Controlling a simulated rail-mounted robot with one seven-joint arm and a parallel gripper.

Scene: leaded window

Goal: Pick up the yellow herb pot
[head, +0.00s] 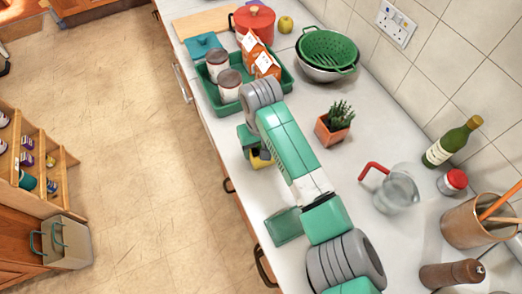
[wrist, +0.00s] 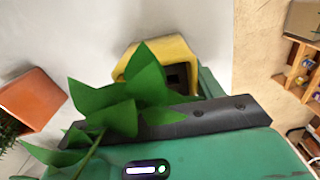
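The yellow herb pot (head: 262,160) is mostly hidden under my arm near the counter's front edge in the head view. In the wrist view the pot (wrist: 160,58) sits just past the dark bar of my gripper, with a dark square gap beside its yellow wall. Large green leaves (wrist: 135,100) cover part of the pot and reach across the gripper body. My gripper (head: 252,142) is right at the pot. Its fingertips are largely hidden in both views, so I cannot tell whether they grip the pot.
A terracotta herb pot (head: 333,130) stands to the right; it also shows in the wrist view (wrist: 34,98). A green tray (head: 208,92) with tins and orange cartons lies behind. A glass jug (head: 397,190) and a bottle (head: 450,143) stand right. The floor (head: 120,130) lies left of the counter.

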